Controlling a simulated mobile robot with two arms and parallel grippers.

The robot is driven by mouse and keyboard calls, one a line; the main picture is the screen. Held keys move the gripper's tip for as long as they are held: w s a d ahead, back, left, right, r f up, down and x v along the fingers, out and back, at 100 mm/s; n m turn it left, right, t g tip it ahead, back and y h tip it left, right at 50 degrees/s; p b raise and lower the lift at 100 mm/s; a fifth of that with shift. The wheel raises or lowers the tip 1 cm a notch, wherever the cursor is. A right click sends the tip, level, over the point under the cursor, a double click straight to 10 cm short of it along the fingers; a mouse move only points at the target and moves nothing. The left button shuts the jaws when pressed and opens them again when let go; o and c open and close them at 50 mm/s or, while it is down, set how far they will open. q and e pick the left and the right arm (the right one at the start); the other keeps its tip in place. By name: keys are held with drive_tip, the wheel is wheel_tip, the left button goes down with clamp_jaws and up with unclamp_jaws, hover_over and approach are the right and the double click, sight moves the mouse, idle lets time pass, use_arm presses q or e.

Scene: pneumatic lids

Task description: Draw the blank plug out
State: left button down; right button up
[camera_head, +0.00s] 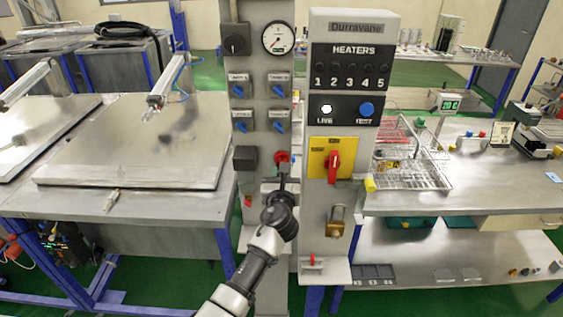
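A grey upright panel (261,105) stands at the centre. Low on it is a red round part (282,157), which may be the blank plug; it is too small to tell. My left gripper (283,176) comes up from below and points at this red part, with its tip just under or against it. I cannot tell whether they touch. The fingers are small and seen from behind, so whether they are open or shut is unclear. A dark square fitting (245,158) sits left of the red part. My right gripper is not in view.
Blue valve handles (277,90) and a gauge (278,37) sit higher on the panel. Close on the right stands the heater cabinet (350,60) with a red switch (333,167) and a padlock (336,221). A flat metal lid (130,140) lies at left.

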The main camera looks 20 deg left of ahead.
use_arm(q)
drive_tip(key=shift+s+d+r+p, duration=0.2)
drive_tip(key=shift+s+r+p, duration=0.55)
drive_tip(key=shift+r, duration=0.35)
drive_tip(key=shift+s+d+r+p, duration=0.2)
drive_tip(key=shift+s+r+p, duration=0.5)
drive_tip(key=shift+r, duration=0.4)
